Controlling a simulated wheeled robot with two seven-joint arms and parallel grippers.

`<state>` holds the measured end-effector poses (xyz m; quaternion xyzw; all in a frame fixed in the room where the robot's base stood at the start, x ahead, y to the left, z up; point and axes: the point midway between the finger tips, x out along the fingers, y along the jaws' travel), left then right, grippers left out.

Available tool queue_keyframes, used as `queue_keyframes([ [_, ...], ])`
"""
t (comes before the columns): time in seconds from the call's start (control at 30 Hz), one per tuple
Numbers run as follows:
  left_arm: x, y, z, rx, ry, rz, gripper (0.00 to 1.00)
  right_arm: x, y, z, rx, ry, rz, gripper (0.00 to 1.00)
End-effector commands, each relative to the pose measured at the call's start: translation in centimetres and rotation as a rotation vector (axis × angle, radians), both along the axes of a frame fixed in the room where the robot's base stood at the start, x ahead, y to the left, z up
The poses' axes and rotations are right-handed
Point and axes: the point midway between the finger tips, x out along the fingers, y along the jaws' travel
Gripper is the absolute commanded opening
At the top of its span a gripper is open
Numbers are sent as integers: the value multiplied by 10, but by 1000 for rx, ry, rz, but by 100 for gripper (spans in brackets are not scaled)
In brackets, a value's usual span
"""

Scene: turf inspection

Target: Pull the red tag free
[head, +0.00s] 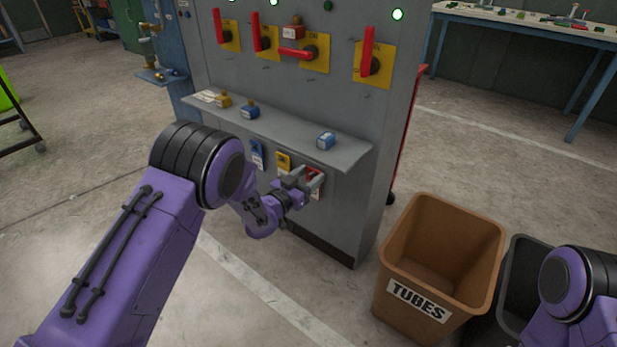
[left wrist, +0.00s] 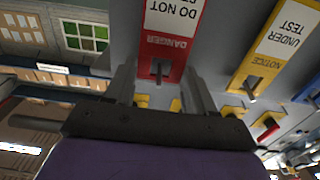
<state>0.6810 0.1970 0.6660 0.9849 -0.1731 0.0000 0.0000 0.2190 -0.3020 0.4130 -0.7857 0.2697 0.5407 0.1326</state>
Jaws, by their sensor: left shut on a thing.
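The red tag (head: 316,186) is at the front panel of the grey cabinet, below the shelf, at the right end of a row of tags. In the left wrist view the red danger tag (left wrist: 173,42) appears upside down, with a white patch and a small peg at its slot. My left gripper (head: 307,181) is shut on the red tag, one finger on each side of it. The fingers partly hide the tag in the head view. A yellow tag (head: 283,161) and a blue tag (head: 257,154) hang beside it. My right gripper is out of view.
The grey shelf (head: 345,152) juts out just above my left gripper, with small padlocks on it. A brown bin (head: 393,318) labelled TUBES stands right of the cabinet, with a dark bin (head: 517,262) beside it. Red-handled switches (head: 369,52) are higher up.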

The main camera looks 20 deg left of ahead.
Motion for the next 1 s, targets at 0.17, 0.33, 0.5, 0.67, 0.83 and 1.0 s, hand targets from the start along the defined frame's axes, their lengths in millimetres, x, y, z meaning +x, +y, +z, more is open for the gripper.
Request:
queue_keyframes([
  [0.17, 0, 0, 5, 0, 0, 0, 24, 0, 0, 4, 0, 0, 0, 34],
  [0.33, 0, 0, 11, 0, 0, 0, 24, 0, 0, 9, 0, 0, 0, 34],
  [0.5, -2, 1, 10, 0, 0, 0, 24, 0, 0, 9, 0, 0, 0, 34],
  [0.67, -8, 3, 10, 0, 1, 0, 24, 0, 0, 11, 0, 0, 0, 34],
  [0.83, -13, 5, 10, 1, 0, -1, 24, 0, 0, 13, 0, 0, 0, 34],
  [1.0, -19, 7, 10, 0, 1, 0, 24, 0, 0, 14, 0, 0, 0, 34],
])
